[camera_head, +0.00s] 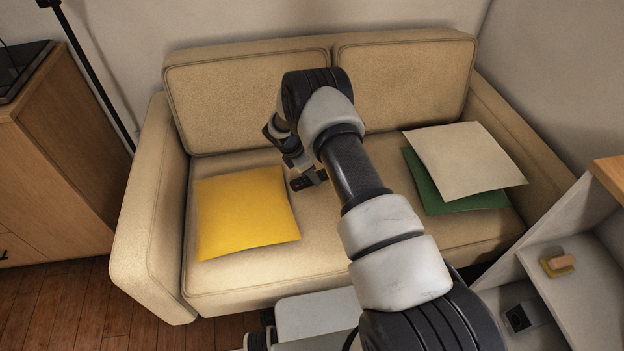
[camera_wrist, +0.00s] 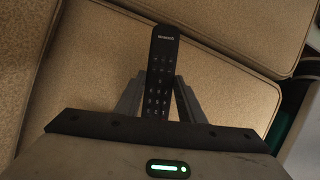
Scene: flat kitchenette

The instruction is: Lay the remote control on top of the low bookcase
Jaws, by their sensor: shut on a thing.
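The remote control (camera_wrist: 162,62) is a slim black bar with rows of small keys. In the wrist view it stands out between the two grey fingers of my gripper (camera_wrist: 158,98), which are shut on it. In the head view my gripper (camera_head: 308,180) is over the sofa seat, right of the yellow cushion; the remote cannot be made out clearly there. I cannot tell whether the remote touches the seat. A white shelf unit with a wooden top (camera_head: 609,175), possibly the low bookcase, is partly in view at the right edge.
The beige sofa (camera_head: 240,285) holds a yellow cushion (camera_head: 245,212), a cream cushion (camera_head: 465,160) and a green cushion (camera_head: 425,185). A wooden cabinet (camera_head: 65,165) and a black pole (camera_head: 95,70) stand at left. Small items, including a yellow-based one (camera_head: 558,264), sit in the white unit.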

